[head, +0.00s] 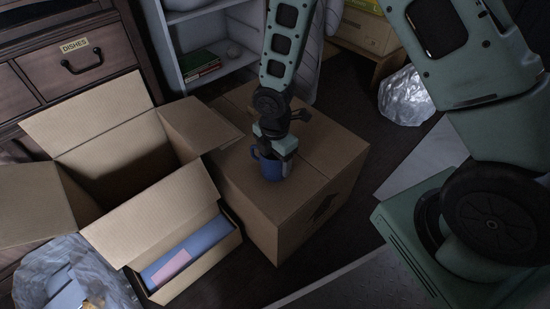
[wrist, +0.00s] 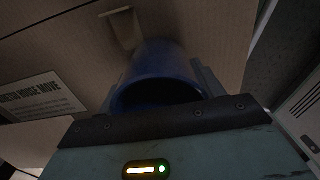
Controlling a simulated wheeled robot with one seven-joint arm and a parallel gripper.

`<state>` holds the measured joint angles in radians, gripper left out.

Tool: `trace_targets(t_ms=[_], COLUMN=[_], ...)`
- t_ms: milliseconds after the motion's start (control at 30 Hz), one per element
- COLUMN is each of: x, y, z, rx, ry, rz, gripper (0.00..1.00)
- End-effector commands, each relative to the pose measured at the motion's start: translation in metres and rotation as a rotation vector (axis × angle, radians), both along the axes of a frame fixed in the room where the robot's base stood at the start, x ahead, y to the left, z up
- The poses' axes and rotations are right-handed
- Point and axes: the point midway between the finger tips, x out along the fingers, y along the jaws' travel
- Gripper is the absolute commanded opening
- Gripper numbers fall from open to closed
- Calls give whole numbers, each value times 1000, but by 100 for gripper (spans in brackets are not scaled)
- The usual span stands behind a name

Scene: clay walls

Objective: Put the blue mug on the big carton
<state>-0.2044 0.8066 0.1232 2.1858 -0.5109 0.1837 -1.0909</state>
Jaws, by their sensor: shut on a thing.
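The blue mug (head: 270,167) is upright at the top of the big carton (head: 318,175), near the middle of its top face. My gripper (head: 276,150) comes down from above and is shut on the mug. In the wrist view the mug (wrist: 157,80) sits between the fingers of my gripper (wrist: 155,95), with its dark opening toward the camera. The carton (wrist: 215,30) shows behind it. I cannot tell whether the mug's base touches the carton.
An open carton (head: 110,125) with raised flaps stands to the left. Bubble wrap (head: 75,275) lies at lower left. A shelf (head: 200,50) and a drawer chest (head: 75,65) stand behind. Crumpled plastic (head: 405,95) lies at right.

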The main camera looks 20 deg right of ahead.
Motion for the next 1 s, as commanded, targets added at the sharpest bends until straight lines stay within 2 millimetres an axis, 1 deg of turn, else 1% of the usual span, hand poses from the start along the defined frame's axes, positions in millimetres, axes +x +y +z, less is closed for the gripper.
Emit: trace_targets(t_ms=[67,100,133,167,433,533,667,800,1000], x=[0,0,0,0,0,0,1,1,1], y=[0,0,0,0,0,0,0,0,0], z=[-3,-2,-2,-2,-1,6,29,61,100], rx=[0,0,0,0,0,0,1,1,1], ry=[0,0,0,0,0,-1,-2,-3,-2], rz=[0,0,0,0,0,0,-2,-2,-2], gripper=[35,78,86,88,88,88,88,88,88])
